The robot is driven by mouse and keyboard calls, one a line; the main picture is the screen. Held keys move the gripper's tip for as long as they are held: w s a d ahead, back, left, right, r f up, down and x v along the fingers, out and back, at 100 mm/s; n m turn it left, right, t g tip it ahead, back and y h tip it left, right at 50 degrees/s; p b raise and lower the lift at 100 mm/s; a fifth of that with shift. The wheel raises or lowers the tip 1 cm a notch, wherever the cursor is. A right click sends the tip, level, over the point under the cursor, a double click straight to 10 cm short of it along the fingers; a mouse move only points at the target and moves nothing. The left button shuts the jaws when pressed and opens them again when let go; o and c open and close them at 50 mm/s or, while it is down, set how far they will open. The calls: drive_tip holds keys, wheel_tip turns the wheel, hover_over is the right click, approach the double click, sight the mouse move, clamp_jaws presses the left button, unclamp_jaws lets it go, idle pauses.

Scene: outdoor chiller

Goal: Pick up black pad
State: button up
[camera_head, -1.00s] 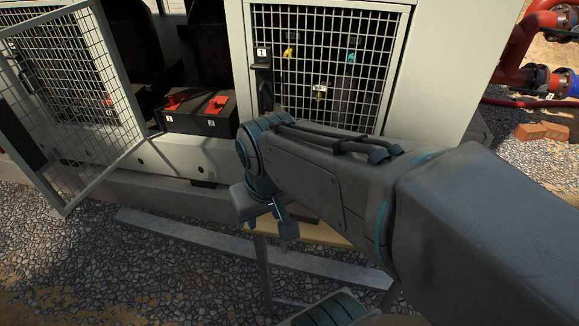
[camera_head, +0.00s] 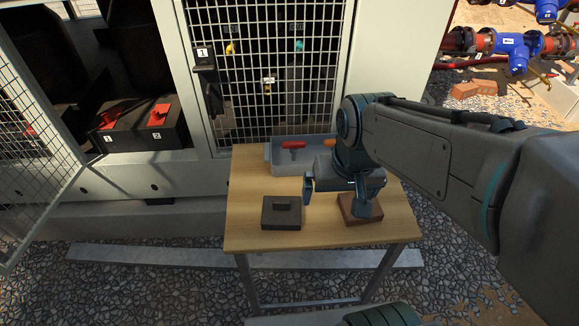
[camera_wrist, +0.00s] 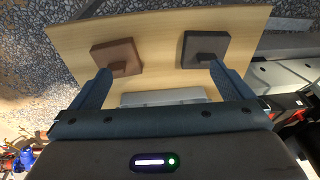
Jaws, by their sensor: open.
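The black pad (camera_head: 281,215), a dark square block with a small raised handle, lies on the left front part of the wooden table. It also shows in the wrist view (camera_wrist: 190,54), beyond my right-hand fingertip. My gripper (camera_head: 335,194) is open and empty, above the table between the black pad and a brown pad. In the wrist view, its two fingers (camera_wrist: 158,69) are spread wide, and nothing is between them.
The brown pad (camera_head: 349,209) lies on the right of the table (camera_head: 242,190), partly hidden by my gripper. A grey tray (camera_head: 290,167) with red- and orange-handled items stands at the back. A mesh door (camera_head: 265,60) is behind the table; an open mesh door (camera_head: 40,150) stands at left.

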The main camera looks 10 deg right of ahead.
drive_tip(key=m+g+p, duration=0.1)
drive_tip(key=g+p, duration=0.1)
hover_over(282, 209)
wheel_tip(282, 209, down, 3)
drive_tip(key=f+b, duration=0.1)
drive_tip(key=f, duration=0.9)
drive_tip(key=shift+w, duration=0.2)
drive_tip(key=shift+w+f, duration=0.15)
drive_tip(key=shift+f, duration=2.05)
drive_tip(key=c, duration=0.9)
drive_tip(key=shift+r, duration=0.1)
